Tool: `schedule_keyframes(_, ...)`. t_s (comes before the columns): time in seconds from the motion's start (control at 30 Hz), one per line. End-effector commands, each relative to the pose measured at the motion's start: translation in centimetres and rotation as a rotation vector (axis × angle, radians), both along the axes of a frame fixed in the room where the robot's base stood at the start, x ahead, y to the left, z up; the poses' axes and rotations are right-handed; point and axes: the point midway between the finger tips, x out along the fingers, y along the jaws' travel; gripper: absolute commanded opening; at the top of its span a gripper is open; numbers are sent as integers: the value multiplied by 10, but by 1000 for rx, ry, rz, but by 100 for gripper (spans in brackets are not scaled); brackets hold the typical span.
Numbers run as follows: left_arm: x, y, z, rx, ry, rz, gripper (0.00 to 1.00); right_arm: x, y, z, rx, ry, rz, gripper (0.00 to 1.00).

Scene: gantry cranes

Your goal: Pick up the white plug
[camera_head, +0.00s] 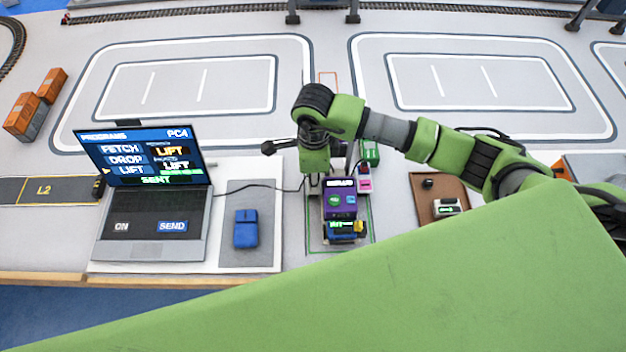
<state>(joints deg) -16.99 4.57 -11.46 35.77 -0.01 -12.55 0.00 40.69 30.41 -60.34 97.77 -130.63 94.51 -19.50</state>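I cannot make out a white plug for certain. A small white block with a dark, green-lit face (447,207) lies on the brown tray (420,222) at the right; it is too small to tell whether it is a plug. My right gripper (322,188) points down at the back of a purple-screened device (340,203) in the middle. Its fingers are small and partly hidden by the wrist and the device, so I cannot tell whether they are open or hold something. A thin dark cable runs from the laptop side to this spot. My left gripper is not in view.
An open laptop (150,225) stands at the left, with a blue mouse (246,229) on a grey pad (252,262) beside it. A pink block (364,184) and a green block (371,152) stand close behind the device. A small black object (428,184) lies on the tray.

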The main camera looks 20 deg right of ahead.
Motion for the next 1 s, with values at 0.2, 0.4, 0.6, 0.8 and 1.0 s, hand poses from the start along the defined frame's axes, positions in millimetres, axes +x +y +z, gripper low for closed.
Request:
schedule_keyframes(0.2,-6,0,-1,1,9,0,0,0,0,0,1,-1,0,5)
schedule_keyframes(0.4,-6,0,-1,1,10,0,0,0,0,0,1,-1,0,0)
schedule_keyframes(0.6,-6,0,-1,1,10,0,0,1,0,1,1,-1,0,0)
schedule_keyframes(0.8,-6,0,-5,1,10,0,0,2,0,14,2,-5,1,0)
schedule_keyframes(1.0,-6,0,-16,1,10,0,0,-10,4,44,3,-6,6,0)
